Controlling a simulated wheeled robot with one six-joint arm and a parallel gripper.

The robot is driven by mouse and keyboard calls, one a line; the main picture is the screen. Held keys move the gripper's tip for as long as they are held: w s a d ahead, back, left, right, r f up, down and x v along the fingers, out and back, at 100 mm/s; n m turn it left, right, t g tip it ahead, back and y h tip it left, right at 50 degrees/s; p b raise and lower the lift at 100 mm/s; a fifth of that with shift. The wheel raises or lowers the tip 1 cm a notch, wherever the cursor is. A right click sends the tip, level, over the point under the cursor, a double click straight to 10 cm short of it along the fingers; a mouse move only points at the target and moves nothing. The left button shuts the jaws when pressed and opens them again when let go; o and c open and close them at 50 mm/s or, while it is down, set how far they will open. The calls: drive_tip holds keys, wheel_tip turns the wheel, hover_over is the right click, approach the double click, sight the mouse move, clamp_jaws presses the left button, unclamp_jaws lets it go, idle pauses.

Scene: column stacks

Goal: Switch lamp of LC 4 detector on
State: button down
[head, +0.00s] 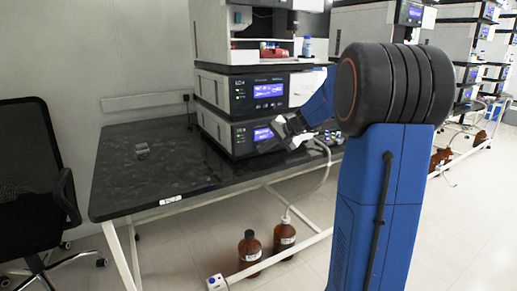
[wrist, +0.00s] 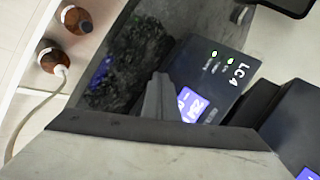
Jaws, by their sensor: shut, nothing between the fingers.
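A stack of grey-and-black instrument units stands on the black table. Its lower unit (head: 240,139) has a lit blue screen and green lights. The unit above it (head: 240,92) also has a blue screen and green lights. My gripper (head: 284,130) is in front of the lower unit's right part, beside its screen. In the wrist view, a dark front panel (wrist: 205,79) is marked LC4, with two green lights and a blue screen (wrist: 193,105). My gripper (wrist: 158,88) shows there shut and empty, its fingers partly overlapping the screen. Contact with the panel cannot be told.
Brown bottles (head: 250,250) with tubing stand on the floor below. A black chair (head: 35,180) is at the left. More stacks stand behind at right.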

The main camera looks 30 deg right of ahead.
drive_tip(key=shift+w, duration=0.35)
idle(0.5)
idle(0.3)
drive_tip(key=shift+s, duration=0.8)
drive_tip(key=shift+s, duration=0.1)
drive_tip(key=s, duration=0.4)
drive_tip(key=shift+s+d, duration=0.1)
drive_tip(key=shift+s, duration=0.3)
idle(0.5)
